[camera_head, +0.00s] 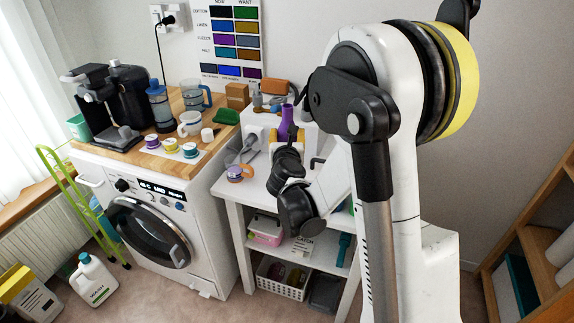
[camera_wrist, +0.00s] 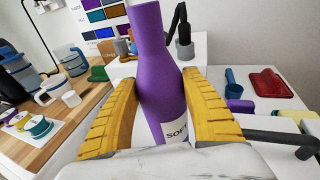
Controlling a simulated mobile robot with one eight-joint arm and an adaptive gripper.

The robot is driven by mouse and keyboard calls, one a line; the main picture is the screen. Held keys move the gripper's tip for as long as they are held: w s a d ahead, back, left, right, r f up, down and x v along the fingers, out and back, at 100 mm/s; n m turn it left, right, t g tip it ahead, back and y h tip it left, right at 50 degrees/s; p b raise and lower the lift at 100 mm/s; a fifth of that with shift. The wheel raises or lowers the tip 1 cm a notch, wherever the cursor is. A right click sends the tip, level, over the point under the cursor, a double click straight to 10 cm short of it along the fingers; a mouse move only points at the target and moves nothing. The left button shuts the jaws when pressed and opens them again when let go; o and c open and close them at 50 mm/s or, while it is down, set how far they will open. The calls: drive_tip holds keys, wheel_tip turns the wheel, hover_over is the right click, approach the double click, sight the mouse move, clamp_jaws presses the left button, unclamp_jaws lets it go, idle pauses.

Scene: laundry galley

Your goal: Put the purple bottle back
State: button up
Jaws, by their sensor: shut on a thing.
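The purple bottle (camera_wrist: 160,70) stands upright between the two yellow finger pads of my gripper (camera_wrist: 160,115) in the wrist view. The pads press on both sides of its body, and a white label shows low on its front. In the head view the bottle's neck (camera_head: 287,118) rises above my gripper (camera_head: 287,143), over the white side table. My arm hides much of its lower part there, and I cannot tell whether its base touches the table.
A white box-like unit (camera_wrist: 207,48) stands behind the bottle. A red item (camera_wrist: 270,83) and a blue scoop (camera_wrist: 233,84) lie to the right. The wooden counter (camera_head: 153,163) on the left holds a coffee machine (camera_head: 128,90), mugs and cups. A washing machine (camera_head: 160,215) stands below it.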

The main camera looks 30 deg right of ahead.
wheel_tip(320, 180, down, 7)
drive_tip(key=b, duration=0.2)
drive_tip(key=shift+r+b, duration=0.1)
drive_tip(key=shift+b, duration=0.3)
drive_tip(key=shift+r, duration=0.15)
drive_tip(key=o, duration=1.3)
